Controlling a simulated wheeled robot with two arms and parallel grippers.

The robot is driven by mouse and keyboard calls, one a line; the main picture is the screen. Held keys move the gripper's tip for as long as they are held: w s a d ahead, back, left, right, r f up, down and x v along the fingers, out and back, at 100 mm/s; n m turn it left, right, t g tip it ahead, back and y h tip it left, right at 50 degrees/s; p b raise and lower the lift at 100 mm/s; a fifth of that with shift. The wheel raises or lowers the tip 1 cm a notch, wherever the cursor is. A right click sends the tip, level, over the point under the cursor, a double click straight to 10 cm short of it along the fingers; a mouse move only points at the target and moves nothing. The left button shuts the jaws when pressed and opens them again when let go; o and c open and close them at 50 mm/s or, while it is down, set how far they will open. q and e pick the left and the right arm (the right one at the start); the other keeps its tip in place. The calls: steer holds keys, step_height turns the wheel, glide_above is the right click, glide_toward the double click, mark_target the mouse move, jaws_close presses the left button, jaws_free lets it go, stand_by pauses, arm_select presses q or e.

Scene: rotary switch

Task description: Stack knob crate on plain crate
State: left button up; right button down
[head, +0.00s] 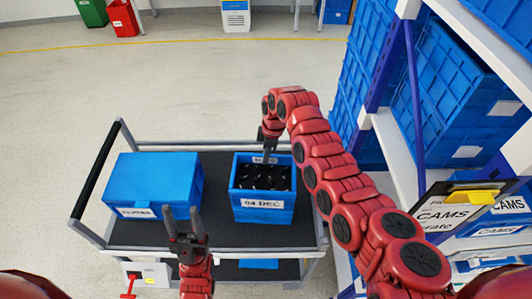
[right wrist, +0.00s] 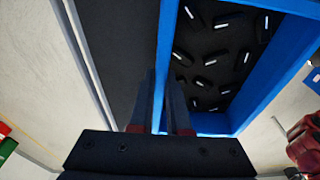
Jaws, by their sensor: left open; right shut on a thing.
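The knob crate (head: 263,216) is a blue open box on the right half of the cart, holding several black knobs with white marks. Its front label reads "04 DEC". My right gripper (head: 266,157) is shut on its far wall. In the right wrist view the fingers (right wrist: 164,100) straddle the blue wall of the knob crate (right wrist: 225,122). The plain crate (head: 152,181), a blue box with a flat blue top, stands to the left with a gap between them. My left gripper (head: 182,212) is open and empty, in front of the plain crate's near right corner.
Both crates stand on the cart's dark deck (head: 216,190), which has a grey rail and a black handle (head: 95,172) at left. A shelf rack (head: 395,130) with blue crates rises at right, with a clipboard (head: 460,205) near it.

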steer(key=shift+w, duration=0.1)
steer(key=shift+b, duration=0.6)
stand_by(1.0)
steer(key=shift+f+b, duration=0.5)
steer(key=shift+b, duration=0.1)
steer(key=shift+f+b, duration=0.15)
steer(key=shift+b, duration=0.3)
stand_by(0.6)
steer(key=c, duration=0.8)
jaws_free()
